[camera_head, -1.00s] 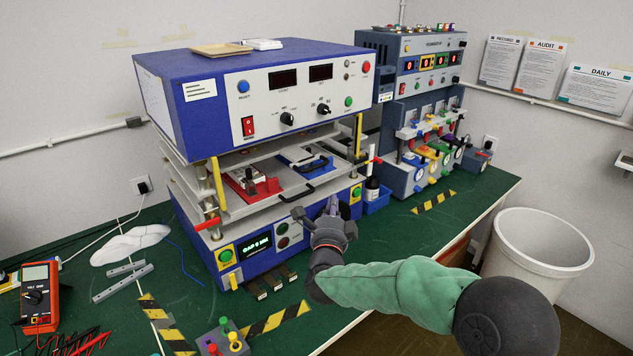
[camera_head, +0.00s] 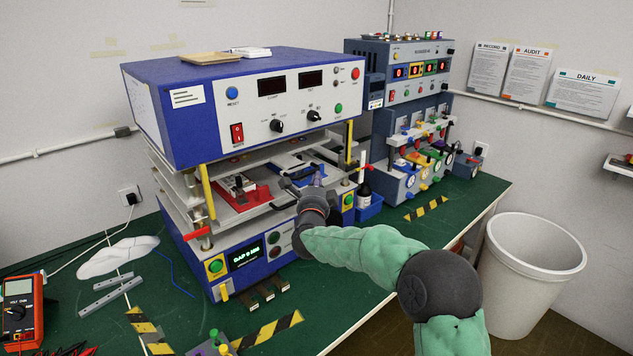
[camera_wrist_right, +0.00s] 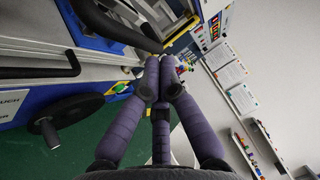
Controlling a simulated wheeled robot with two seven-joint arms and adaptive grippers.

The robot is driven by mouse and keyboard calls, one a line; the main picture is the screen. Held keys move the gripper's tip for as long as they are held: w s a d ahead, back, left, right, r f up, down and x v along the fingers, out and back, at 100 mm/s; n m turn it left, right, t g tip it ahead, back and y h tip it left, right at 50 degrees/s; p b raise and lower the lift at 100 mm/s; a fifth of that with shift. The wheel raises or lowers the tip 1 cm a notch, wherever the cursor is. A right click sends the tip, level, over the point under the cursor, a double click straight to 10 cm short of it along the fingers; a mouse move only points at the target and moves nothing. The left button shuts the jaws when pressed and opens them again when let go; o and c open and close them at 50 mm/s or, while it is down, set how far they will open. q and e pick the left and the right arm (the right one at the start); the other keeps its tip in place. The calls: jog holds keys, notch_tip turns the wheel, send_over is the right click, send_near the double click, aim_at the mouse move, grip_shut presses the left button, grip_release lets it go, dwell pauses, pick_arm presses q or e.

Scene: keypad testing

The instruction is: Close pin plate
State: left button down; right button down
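A blue and white press machine (camera_head: 245,110) stands on the green bench. Between its upper box and base are pale metal plates, and I cannot tell which is the pin plate. The lower tray (camera_head: 228,208) holds a red fixture (camera_head: 243,190) and a blue one, and has a black handle at its front edge. My right gripper (camera_head: 298,186) is at the front right of the tray. In the right wrist view, its purple fingers (camera_wrist_right: 163,72) are together beside a dark curved bar (camera_wrist_right: 108,28). Nothing shows between them. My left gripper is out of view.
A grey-blue test unit (camera_head: 405,110) with coloured clamps stands behind at the right. A blue bin (camera_head: 368,206) with a bottle is beside the press. A white waste bin (camera_head: 530,262) stands right of the bench. An orange multimeter (camera_head: 20,305) lies front left.

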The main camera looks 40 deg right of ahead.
aim_at(306, 166)
jog(key=shift+w, duration=0.1)
jog(key=w, duration=0.1)
jog(key=w+b, duration=0.1)
jog(key=w, duration=0.3)
jog(key=shift+a, duration=0.25)
jog(key=shift+r, duration=0.1)
